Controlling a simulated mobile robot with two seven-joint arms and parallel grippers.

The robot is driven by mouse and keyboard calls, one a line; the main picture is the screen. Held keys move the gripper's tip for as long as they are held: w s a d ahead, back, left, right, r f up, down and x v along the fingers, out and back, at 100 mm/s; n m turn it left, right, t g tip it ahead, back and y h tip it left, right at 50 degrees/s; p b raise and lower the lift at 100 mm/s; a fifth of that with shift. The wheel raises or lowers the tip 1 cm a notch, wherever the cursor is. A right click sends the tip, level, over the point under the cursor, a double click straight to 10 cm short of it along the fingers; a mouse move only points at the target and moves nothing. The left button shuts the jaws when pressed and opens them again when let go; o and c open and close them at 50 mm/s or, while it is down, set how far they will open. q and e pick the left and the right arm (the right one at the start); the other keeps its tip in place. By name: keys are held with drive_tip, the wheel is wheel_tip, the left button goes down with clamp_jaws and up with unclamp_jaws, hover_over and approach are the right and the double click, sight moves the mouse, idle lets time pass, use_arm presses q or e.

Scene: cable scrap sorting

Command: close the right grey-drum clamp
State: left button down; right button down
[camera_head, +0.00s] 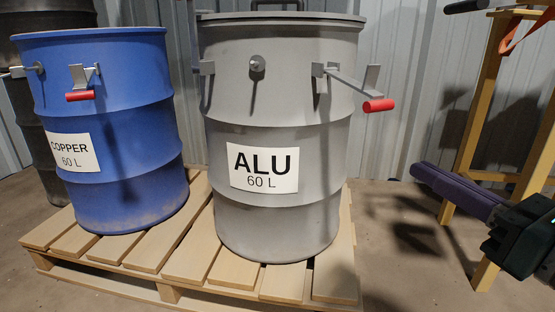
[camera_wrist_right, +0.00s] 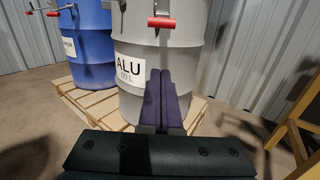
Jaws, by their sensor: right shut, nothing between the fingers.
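The grey drum (camera_head: 265,110) with the ALU 60 L label stands upright, its lid (camera_head: 300,16) on top. Its right clamp (camera_head: 347,82) has a lever with a red handle (camera_head: 378,105) that sticks outward from the drum side. In the right wrist view the red handle (camera_wrist_right: 161,22) shows near the top, beyond the fingertips. A second clamp bracket (camera_head: 206,68) sits at the drum's left edge. My right gripper (camera_head: 416,169), with purple fingers, is shut and empty. It appears right of and lower than the red handle, apart from it. My left gripper is out of view.
A blue COPPER drum (camera_head: 110,130) with a red-handled clamp (camera_head: 80,95) stands to the left on the same wooden pallet (camera_head: 185,262). A wooden frame (camera_head: 480,110) with an orange strap stands at the right. A dark drum (camera_head: 30,120) is behind left.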

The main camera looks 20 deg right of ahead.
drive_tip(key=w+a+b, duration=0.1)
drive_tip(key=w, duration=0.9)
drive_tip(key=r, duration=0.1)
drive_tip(key=s+r+p, duration=0.1)
drive_tip(key=r+p, duration=0.1)
drive_tip(key=shift+s+d+r, duration=0.1)
drive_tip(key=shift+s+r, duration=0.15)
drive_tip(key=shift+r, duration=0.05)
